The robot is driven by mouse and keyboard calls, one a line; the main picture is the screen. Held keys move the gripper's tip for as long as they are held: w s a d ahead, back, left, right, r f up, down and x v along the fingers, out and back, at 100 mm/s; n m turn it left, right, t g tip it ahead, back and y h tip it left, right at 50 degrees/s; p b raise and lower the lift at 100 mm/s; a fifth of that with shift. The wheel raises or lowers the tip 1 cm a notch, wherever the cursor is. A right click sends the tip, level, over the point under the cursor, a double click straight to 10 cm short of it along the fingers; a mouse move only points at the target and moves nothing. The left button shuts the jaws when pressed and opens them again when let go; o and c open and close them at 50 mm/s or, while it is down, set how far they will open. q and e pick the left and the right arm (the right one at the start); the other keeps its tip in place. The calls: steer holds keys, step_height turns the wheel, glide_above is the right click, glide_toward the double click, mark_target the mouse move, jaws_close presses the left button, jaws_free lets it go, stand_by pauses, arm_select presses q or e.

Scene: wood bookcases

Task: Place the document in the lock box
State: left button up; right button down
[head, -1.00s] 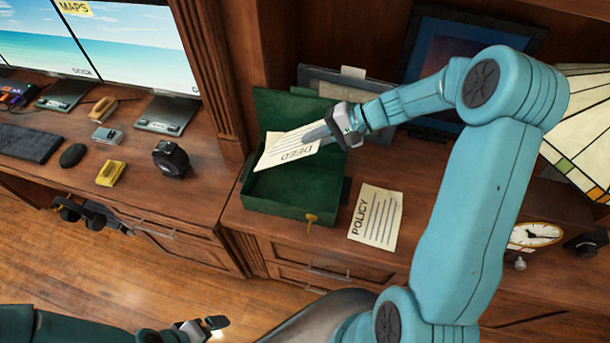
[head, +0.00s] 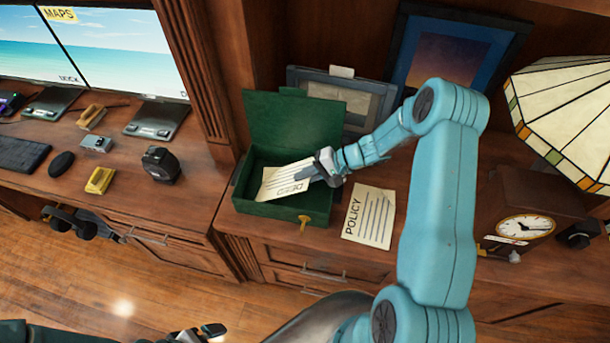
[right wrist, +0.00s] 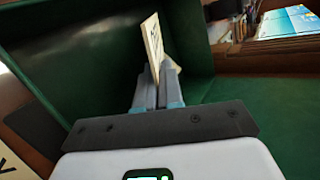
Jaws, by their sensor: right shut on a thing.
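The green lock box (head: 258,209) stands on the wood counter with its lid up at the back and a brass key at its front. My right gripper (head: 316,172) is shut on the document marked DEED (head: 283,183), at the right side of the box opening. The sheet is tilted and lies over and partly inside the box. In the right wrist view the document (right wrist: 152,45) shows edge-on between the fingers, with green box walls around it. A second sheet marked POLICY (head: 369,216) lies on the counter right of the box. My left gripper (head: 205,332) is low at the bottom edge; its jaws are unclear.
A clock (head: 525,226) and a stained-glass lamp (head: 560,110) stand at the right. Picture frames lean behind the box. A black tape dispenser (head: 161,165), a yellow stapler-like item (head: 100,180) and monitors are on the left desk.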

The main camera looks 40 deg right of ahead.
steer(key=shift+s, duration=0.15)
steer(key=c, duration=1.4)
jaws_free()
steer(key=shift+o, duration=0.6)
steer(key=shift+f, duration=0.1)
steer(key=shift+d+r, duration=0.1)
steer(key=shift+r, duration=0.25)
steer(key=b+v, duration=0.1)
steer(key=v, duration=1)
steer(key=shift+s+d+r, duration=0.15)
steer(key=shift+d, duration=0.1)
